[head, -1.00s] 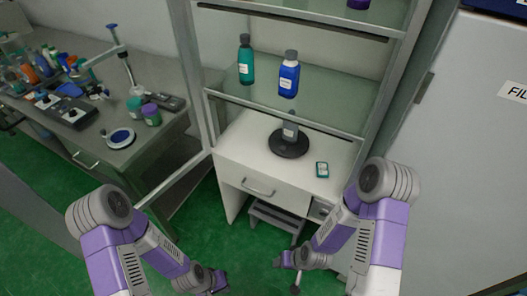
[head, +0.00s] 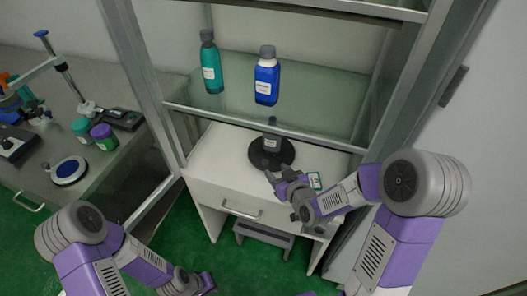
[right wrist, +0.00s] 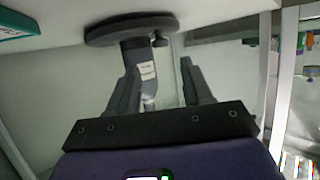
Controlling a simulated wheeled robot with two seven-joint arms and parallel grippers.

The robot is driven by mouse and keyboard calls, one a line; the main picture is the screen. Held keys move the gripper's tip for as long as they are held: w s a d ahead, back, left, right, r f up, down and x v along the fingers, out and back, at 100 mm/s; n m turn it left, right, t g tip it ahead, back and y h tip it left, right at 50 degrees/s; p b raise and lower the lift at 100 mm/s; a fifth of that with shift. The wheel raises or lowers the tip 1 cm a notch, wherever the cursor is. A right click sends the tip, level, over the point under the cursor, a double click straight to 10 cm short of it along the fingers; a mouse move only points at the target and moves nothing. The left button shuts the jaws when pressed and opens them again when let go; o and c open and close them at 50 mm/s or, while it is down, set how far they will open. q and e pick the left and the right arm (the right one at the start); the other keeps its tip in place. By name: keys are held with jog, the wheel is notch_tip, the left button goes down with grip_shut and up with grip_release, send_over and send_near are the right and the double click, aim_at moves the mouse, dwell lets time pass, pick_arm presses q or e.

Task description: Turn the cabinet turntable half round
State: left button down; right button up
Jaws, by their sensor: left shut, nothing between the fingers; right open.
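The turntable (head: 257,158) is a round black disc on the white cabinet top, below the glass shelf. A grey bottle with a white label (head: 271,139) stands upright on it. My right gripper (head: 275,178) is open at the near edge of the disc. In the right wrist view, which looks upside down, the turntable (right wrist: 125,28) and the bottle (right wrist: 138,58) appear beyond my open right fingers (right wrist: 160,78). A small dark peg (right wrist: 160,41) sticks up from the disc. I cannot tell whether a finger touches it. My left gripper (head: 208,284) is shut and empty, low over the floor.
A teal bottle (head: 211,68) and a blue bottle (head: 266,80) stand on the glass shelf (head: 320,115) above. A small green-edged box (head: 314,181) lies right of the turntable. Metal cabinet posts (head: 143,80) flank the opening. A cluttered bench (head: 115,165) is at left.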

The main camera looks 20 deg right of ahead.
aim_at(266, 162)
jog(key=b+x, duration=0.1)
jog(key=x, duration=0.4)
jog(key=shift+w+a+f, duration=0.1)
jog(key=shift+w+f, duration=0.15)
jog(key=shift+f, duration=0.05)
jog(key=shift+w+a+f+b, duration=0.15)
jog(key=shift+w+b, duration=0.2)
jog(key=shift+w, duration=0.3)
grip_shut()
